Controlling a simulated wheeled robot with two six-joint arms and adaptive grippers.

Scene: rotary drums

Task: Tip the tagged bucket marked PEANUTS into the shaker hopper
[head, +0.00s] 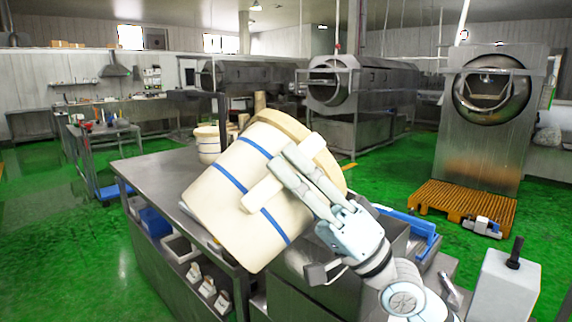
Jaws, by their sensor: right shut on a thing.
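A large cream bucket (228,192) with blue bands is in the middle of the head view. It is tilted, with its wide tan rim (312,150) toward the upper right. My right gripper (287,160) is shut on a pale bar-like handle (262,195) on the bucket's side. No PEANUTS lettering is readable, and the bucket's inside is hidden. A grey metal box-like machine (300,290), possibly the shaker hopper, stands below and right of the bucket, partly hidden by my right arm. My left gripper is not in view.
A steel table (150,172) stands behind and left of the bucket, with a smaller cream tub (207,145) on it. Bins and scoops fill its lower shelf. Rotary drums (335,85) stand behind. An orange pallet (462,205) lies right. Green floor is open at left.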

